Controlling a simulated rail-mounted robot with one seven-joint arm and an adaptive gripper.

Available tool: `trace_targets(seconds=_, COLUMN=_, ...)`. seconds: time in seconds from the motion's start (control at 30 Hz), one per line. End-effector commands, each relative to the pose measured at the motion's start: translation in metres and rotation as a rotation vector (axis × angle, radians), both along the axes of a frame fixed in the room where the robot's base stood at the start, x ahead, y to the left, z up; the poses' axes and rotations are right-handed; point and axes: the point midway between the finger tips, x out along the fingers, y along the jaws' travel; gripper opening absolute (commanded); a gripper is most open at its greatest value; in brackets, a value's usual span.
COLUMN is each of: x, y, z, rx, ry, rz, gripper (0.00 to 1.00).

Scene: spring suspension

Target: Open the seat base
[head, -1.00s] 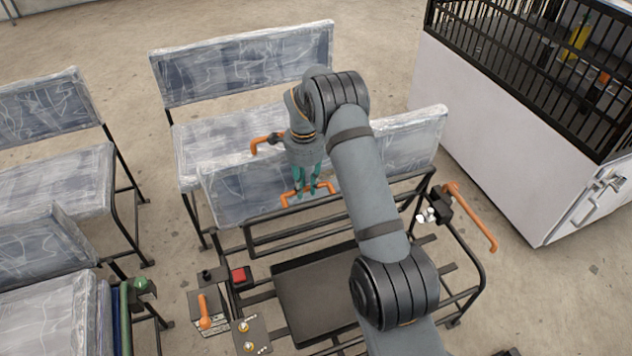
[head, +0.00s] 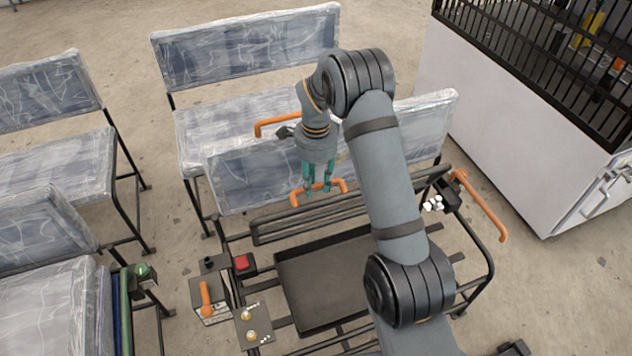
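The plastic-wrapped seat panel (head: 255,180) nearest my arm stands tilted up in the middle of the head view. An orange handle (head: 338,184) lies across its lower part, just above the dark seat frame (head: 275,233). My gripper (head: 317,192) points down at this handle, and its two teal fingers overlap the handle's middle. A gap shows between the fingers. The view does not show clearly whether they press on the handle. The wrist and arm hide the panel's middle right.
A black tray (head: 315,295) lies inside the frame. An orange lever box (head: 206,310) and a red button (head: 241,263) stand at its left, an orange bar (head: 482,208) at its right. Wrapped benches (head: 245,55) are behind and left. A white cage (head: 520,130) is at right.

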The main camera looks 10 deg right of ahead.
Motion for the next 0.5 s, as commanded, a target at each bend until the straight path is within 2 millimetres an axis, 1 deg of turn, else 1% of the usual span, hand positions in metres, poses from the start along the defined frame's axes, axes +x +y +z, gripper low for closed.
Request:
trace_targets(seconds=0.13, x=0.001, y=0.0, z=0.006, rx=0.001, ry=-0.003, rz=0.0, gripper=0.3)
trace_targets(seconds=0.23, x=0.002, y=0.0, z=0.019, rx=0.0, ry=-0.006, rz=0.001, gripper=0.3)
trace_targets(seconds=0.5, x=0.001, y=0.0, z=0.076, rx=0.001, ry=-0.007, rz=0.0, gripper=0.3)
